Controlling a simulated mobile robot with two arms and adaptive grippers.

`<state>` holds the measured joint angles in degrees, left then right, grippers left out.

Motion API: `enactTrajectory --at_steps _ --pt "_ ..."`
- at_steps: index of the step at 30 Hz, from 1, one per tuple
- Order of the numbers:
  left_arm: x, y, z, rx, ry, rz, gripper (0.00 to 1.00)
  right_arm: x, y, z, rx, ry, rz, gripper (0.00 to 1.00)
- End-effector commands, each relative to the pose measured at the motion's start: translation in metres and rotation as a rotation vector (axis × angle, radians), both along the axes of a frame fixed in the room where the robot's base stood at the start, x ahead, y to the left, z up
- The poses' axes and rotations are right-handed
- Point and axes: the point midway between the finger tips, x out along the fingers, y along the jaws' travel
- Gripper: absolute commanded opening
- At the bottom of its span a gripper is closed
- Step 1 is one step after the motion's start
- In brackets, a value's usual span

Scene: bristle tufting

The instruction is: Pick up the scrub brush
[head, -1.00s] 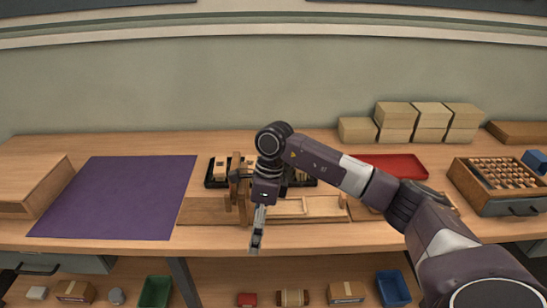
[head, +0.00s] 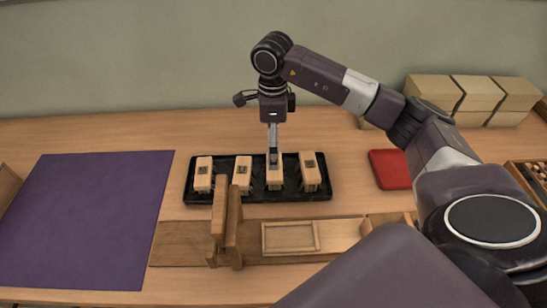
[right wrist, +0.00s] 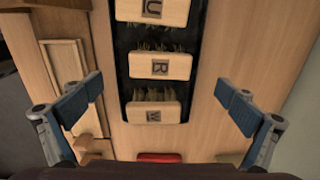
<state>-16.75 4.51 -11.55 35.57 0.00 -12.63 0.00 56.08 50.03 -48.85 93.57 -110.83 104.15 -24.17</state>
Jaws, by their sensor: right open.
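Several wooden-topped brushes stand in a row in a black tray (head: 324,185), bristles down, each with a dark letter mark. My right gripper (head: 273,158) is over the third brush from the left (head: 275,178) and partly hides it. In the right wrist view, my right gripper (right wrist: 160,95) is open and empty, its fingers wide apart on either side of the row. The brush marked R (right wrist: 160,65) lies between and ahead of the fingers. Brushes marked U (right wrist: 152,11) and what looks like W (right wrist: 153,112) are beside it. My left gripper is out of view.
A wooden fixture with an upright post (head: 228,220) and a small framed recess (head: 290,237) stands in front of the tray. A purple mat (head: 85,215) lies left, a red tray (head: 390,169) right. Tan boxes (head: 478,93) are stacked at the back right.

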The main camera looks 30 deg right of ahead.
Motion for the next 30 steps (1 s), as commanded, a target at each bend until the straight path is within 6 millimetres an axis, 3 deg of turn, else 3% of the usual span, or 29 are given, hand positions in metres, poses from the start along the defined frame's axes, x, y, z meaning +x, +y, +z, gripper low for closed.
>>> enactTrajectory --at_steps 6,15,25,30 --pt "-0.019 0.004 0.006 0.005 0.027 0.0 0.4 -0.001 -0.001 -0.024 0.0 0.006 0.0 1.0" --pt "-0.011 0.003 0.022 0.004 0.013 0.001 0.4 0.001 -0.006 -0.066 0.0 0.005 0.0 1.0" --pt "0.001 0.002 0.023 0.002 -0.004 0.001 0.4 0.001 -0.006 -0.075 0.0 0.001 0.001 1.0" --pt "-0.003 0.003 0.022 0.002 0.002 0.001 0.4 0.001 -0.006 -0.075 0.0 0.001 0.0 0.82"
